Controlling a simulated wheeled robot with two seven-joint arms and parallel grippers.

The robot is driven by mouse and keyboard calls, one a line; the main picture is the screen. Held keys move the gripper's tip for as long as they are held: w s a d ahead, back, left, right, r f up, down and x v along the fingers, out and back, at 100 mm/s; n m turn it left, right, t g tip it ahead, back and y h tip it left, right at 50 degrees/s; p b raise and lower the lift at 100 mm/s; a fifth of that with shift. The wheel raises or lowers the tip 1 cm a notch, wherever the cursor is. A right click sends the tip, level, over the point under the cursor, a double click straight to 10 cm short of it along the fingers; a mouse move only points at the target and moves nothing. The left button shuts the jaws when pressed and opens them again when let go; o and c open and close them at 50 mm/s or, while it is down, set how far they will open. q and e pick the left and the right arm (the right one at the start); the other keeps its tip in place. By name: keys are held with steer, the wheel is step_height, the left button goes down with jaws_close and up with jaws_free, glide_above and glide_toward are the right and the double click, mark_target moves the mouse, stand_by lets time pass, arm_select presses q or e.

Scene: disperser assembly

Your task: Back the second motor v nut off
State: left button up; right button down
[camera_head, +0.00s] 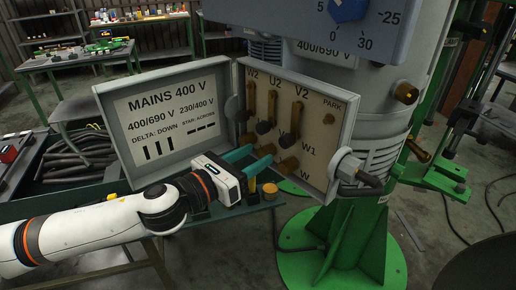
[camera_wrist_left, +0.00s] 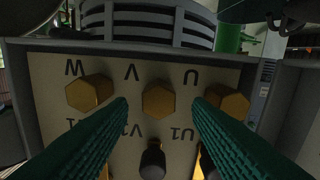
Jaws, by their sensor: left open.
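The motor's open terminal box (camera_head: 340,110) shows a cream terminal board with brass links and W1 visible. In the left wrist view the board (camera_wrist_left: 60,70) appears upside down, with three brass hex nuts beside W, V and U. The middle one, the V nut (camera_wrist_left: 158,98), lies between my left gripper's fingertips, with gaps showing on both sides. The W nut (camera_wrist_left: 88,94) and U nut (camera_wrist_left: 228,101) sit to either side. My left gripper (camera_head: 270,158) is open in front of the board's lower part and hides some of it. My right gripper is not seen.
The box lid (camera_head: 165,118) stands open on the left, marked MAINS 400 V. Dark hoses (camera_head: 75,155) lie in a tray at left.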

arm_select(q)
steer(key=shift+x, duration=0.9)
steer(key=shift+d, duration=0.15)
steer(key=shift+c, duration=0.2)
steer(key=c, duration=0.9)
steer(key=shift+c, duration=0.2)
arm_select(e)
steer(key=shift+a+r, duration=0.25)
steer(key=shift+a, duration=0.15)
